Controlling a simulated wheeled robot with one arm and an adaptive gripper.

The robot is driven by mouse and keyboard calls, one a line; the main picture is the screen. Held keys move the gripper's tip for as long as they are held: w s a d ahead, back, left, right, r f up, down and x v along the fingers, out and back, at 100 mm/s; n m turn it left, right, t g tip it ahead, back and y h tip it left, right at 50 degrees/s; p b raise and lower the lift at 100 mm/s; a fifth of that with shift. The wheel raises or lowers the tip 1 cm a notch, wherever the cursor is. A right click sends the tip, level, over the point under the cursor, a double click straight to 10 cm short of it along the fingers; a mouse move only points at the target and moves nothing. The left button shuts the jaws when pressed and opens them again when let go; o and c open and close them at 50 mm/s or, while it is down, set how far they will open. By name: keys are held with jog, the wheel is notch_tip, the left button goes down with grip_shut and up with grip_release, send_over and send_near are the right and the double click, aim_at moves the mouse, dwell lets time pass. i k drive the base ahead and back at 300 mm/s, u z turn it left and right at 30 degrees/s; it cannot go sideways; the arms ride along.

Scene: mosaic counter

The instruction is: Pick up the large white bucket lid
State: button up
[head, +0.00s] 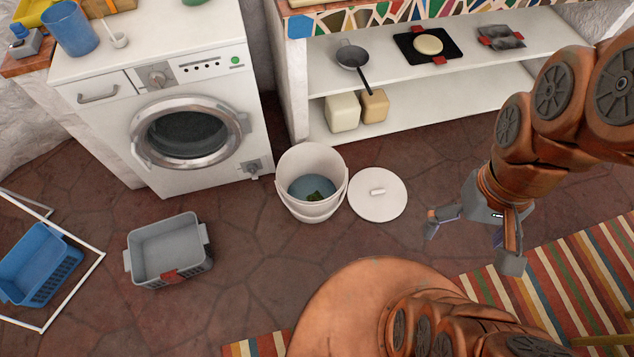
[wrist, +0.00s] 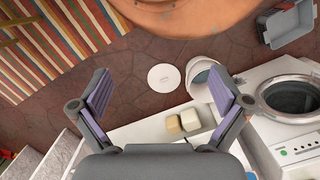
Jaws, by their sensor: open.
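The large white bucket lid (head: 378,196) lies flat on the stone floor, its small handle facing up. It is right beside the white bucket (head: 313,181), which stands upright and open with something bluish and green inside. In the wrist view the lid (wrist: 163,77) shows between my fingers but well beyond them, with the bucket (wrist: 199,78) to its right. My gripper (head: 474,244) is open and empty, above the floor to the right of the lid in the head view. Its two fingers also show spread in the wrist view (wrist: 161,98).
A washing machine (head: 190,130) stands behind the bucket. A low white shelf (head: 410,115) holds a pan and boxes. A grey basket (head: 167,253) and a blue crate (head: 40,265) are at left. A striped rug (head: 570,285) lies at right. Floor in front of the lid is clear.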

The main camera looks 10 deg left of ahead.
aim_at(375, 194)
jog(key=u, duration=1.95)
jog(key=i, duration=1.2)
jog(key=z, duration=1.65)
